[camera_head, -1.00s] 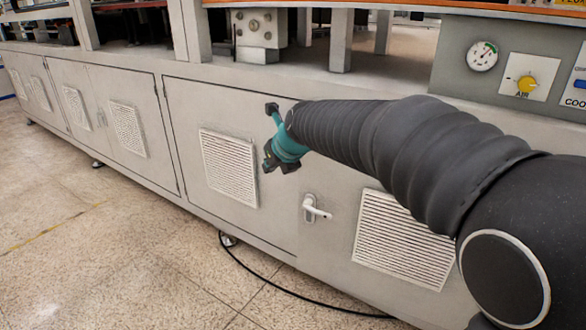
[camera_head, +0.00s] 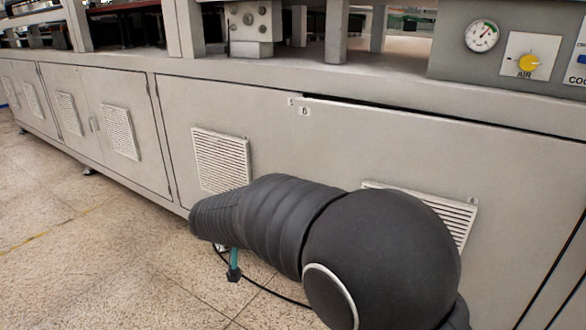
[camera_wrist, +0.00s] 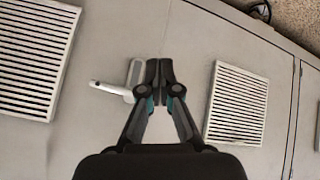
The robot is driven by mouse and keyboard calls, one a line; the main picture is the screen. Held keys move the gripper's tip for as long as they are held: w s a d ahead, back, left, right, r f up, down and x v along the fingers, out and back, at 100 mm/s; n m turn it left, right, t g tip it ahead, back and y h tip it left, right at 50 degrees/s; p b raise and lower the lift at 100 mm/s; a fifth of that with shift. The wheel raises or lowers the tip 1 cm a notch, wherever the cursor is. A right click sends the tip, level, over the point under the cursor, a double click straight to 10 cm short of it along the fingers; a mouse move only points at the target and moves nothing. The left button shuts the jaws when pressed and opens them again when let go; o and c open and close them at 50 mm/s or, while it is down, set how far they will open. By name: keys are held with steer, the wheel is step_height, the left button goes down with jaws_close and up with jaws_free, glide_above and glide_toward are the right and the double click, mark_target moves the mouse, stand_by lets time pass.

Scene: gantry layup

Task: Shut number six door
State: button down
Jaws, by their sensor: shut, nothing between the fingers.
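The number six door (camera_head: 520,190) is the grey panel on the right in the head view, with a small 6 label at its upper left corner. A dark gap along its top edge makes it look slightly ajar. My arm covers its lower left part and its handle there. The wrist view shows the pale lever handle (camera_wrist: 134,80) on the door face. My gripper (camera_wrist: 159,72) is shut and empty, its fingertips just right of the handle in that view. Whether they touch the door I cannot tell.
The neighbouring door (camera_head: 235,115) with a vent is left of door six and looks flush. A gauge panel (camera_head: 510,50) sits above on the right. A black cable (camera_head: 262,284) lies on the tiled floor (camera_head: 80,250), which is clear at left.

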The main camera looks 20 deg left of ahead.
mark_target(297, 159)
steer(key=w+r+n+t+h, duration=0.1)
steer(key=w+r+n+t, duration=0.35)
steer(key=n, duration=1.15)
steer(key=w+r+n+t+h, duration=0.1)
steer(key=r+n+t, duration=0.55)
steer(key=n, duration=0.95)
steer(key=shift+g, duration=0.8)
steer(key=x, duration=0.9)
steer(key=r+x, duration=0.1)
steer(key=x, duration=0.4)
steer(key=shift+r+b, duration=0.1)
steer(key=shift+b, duration=0.2)
steer(key=shift+w, duration=0.1)
